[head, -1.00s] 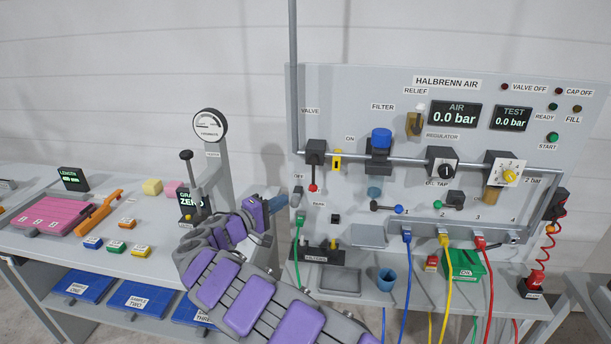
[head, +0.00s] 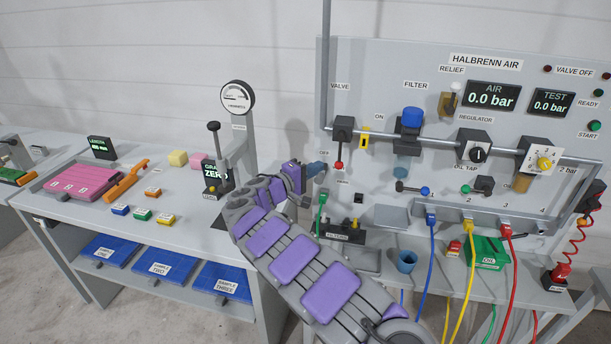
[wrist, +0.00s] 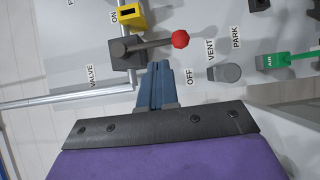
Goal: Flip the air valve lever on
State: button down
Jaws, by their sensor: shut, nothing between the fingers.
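The air valve (head: 343,128) is a dark block on the pipe at the left of the panel. Its lever (head: 340,150) hangs down toward the OFF label, with a red knob (head: 338,165) at its end. ON is marked to the right, by a yellow plate (head: 365,138). My gripper (head: 318,170) is shut and empty, just left of the knob. In the wrist view the blue fingertips (wrist: 157,68) are beside the lever shaft (wrist: 155,44), on the side away from ON. A slim gap seems to show; contact cannot be told.
The AIR display (head: 492,96) reads 0.0 bar. A grey stub (wrist: 226,73) at VENT and a green plug (wrist: 288,60) at PARK are near the lever. The filter (head: 409,130) hangs to its right. A gauge stand (head: 238,130) stands left of my arm.

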aim_at(339, 156)
jog(key=b+x, duration=0.1)
jog(key=x, duration=0.6)
jog(key=shift+s+d, duration=0.1)
jog(key=shift+a, duration=0.25)
jog(key=shift+d+n, duration=0.2)
jog(key=shift+n, duration=0.1)
